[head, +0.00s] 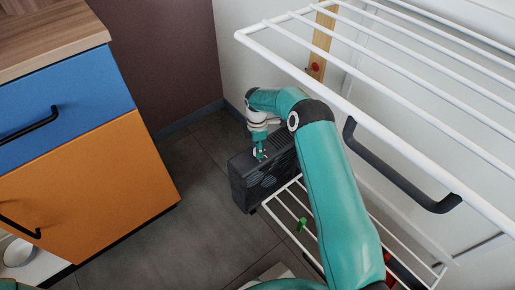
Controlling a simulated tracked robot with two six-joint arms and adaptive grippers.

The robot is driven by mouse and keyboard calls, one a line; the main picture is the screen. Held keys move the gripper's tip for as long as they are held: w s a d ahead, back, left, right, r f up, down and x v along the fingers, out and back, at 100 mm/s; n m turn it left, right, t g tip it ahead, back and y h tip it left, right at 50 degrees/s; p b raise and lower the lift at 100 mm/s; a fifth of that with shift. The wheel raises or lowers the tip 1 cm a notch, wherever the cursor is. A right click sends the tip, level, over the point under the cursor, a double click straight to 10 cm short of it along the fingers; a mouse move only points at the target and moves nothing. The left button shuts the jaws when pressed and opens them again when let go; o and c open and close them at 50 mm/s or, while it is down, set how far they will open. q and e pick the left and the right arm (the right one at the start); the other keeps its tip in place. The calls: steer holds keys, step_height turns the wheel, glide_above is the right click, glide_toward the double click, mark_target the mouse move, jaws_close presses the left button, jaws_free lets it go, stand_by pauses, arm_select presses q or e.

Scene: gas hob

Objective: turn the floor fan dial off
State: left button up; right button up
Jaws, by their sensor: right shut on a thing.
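The floor fan (240,186) is a dark, box-shaped unit with a grille, standing on the grey floor beside the white rack. My right arm reaches over the rack's lower part, and my right gripper (260,154) points down at the top of the fan. The right gripper is shut on the floor fan dial, which is too small and too covered by the fingers to make out. The dial's setting cannot be read. My left gripper is not in view.
A cabinet with a blue drawer (70,98) and an orange front (90,190) stands at the left. The floor (165,240) between them is clear.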

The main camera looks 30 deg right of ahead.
steer(key=shift+w+n, duration=0.1)
steer(key=shift+n, duration=1)
steer(key=o, duration=1.2)
steer(key=shift+c, duration=0.2)
steer(key=shift+r, duration=0.1)
step_height(320, 180, up, 12)
steer(key=shift+w, duration=0.3)
steer(key=shift+f, duration=0.2)
